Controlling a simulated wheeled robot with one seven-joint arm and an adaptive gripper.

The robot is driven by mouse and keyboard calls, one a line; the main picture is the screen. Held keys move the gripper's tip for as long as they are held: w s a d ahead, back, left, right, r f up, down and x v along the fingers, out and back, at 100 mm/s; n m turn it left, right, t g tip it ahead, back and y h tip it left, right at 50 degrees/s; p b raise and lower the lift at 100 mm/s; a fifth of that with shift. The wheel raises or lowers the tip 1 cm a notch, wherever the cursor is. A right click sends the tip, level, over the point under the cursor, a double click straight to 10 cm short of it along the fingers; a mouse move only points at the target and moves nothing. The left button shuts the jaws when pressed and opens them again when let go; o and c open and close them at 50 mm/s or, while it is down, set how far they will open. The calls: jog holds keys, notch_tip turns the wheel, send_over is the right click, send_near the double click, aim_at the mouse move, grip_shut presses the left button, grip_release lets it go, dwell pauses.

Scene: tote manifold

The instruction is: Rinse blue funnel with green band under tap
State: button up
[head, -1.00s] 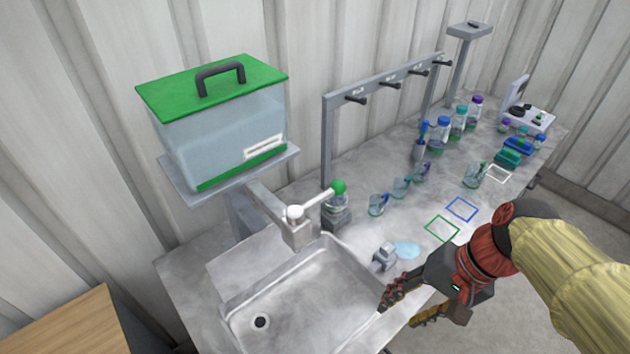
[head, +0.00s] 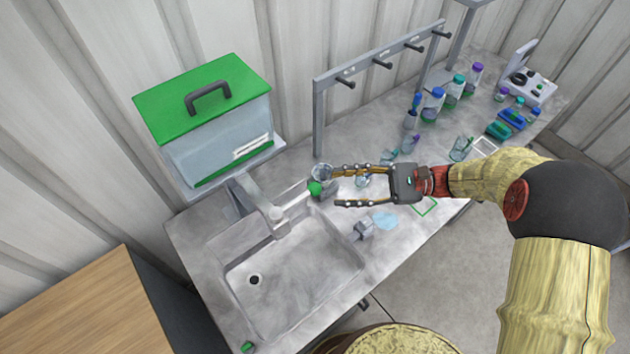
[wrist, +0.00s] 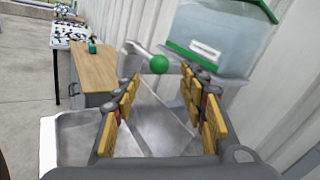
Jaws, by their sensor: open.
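I cannot make out a blue funnel with a green band in either view. The tap (head: 270,213) stands at the back edge of the sink (head: 338,247). Its pale lever ends in a green ball (head: 315,189), which points right. My gripper (head: 335,187) is open and empty, with its fingers pointing left and their tips just right of the green ball. In the wrist view the green ball (wrist: 159,64) shows ahead, between the tips of my gripper (wrist: 160,80). My fingers partly cover the small glass vessels behind them.
A green-lidded tank (head: 218,130) stands on a raised shelf behind the sink. A rack (head: 380,60) with bare hooks runs along the counter. Bottles (head: 432,105) and trays stand further right. A grey block (head: 363,230) and a light blue patch (head: 384,220) lie right of the sink.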

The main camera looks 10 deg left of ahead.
aim_at(315, 188)
jog(key=p+x, duration=0.1)
jog(key=x, duration=0.6)
jog(key=shift+s, duration=0.1)
jog(key=shift+c, duration=0.5)
jog(key=c, duration=0.5)
jog(key=shift+r, duration=0.2)
grip_shut()
